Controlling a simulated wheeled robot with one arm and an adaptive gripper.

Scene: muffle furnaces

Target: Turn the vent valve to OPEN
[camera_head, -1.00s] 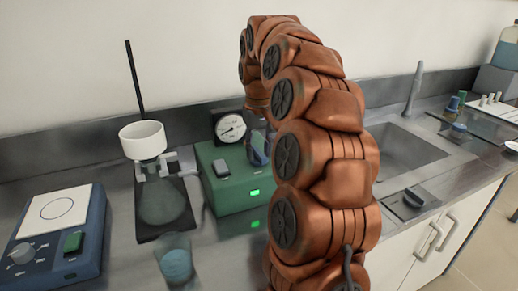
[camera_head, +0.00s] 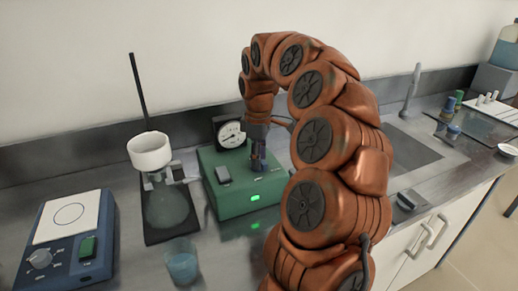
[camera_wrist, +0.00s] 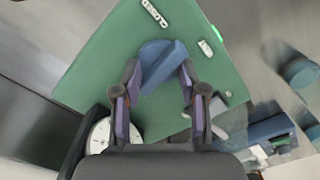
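The vent valve appears to be the blue knob (camera_wrist: 164,66), with a round base and a raised bar handle, on top of a green box (camera_wrist: 105,60). The bar lies diagonally in the wrist view. My gripper (camera_wrist: 158,76) is open, with one finger on each side of the knob. Whether a fingertip touches the bar I cannot tell. In the head view my gripper (camera_head: 258,163) points down at the right part of the green box (camera_head: 232,207) and hides the knob. White labels (camera_wrist: 205,48) beside the knob are too small to read.
A round gauge (camera_head: 230,134) stands at the box's back edge. Left of the box are a flask (camera_head: 166,207) under a white funnel (camera_head: 150,150) on a rod stand, a beaker (camera_head: 182,262) and a blue stirrer (camera_head: 65,243). A sink (camera_head: 408,150) lies to the right.

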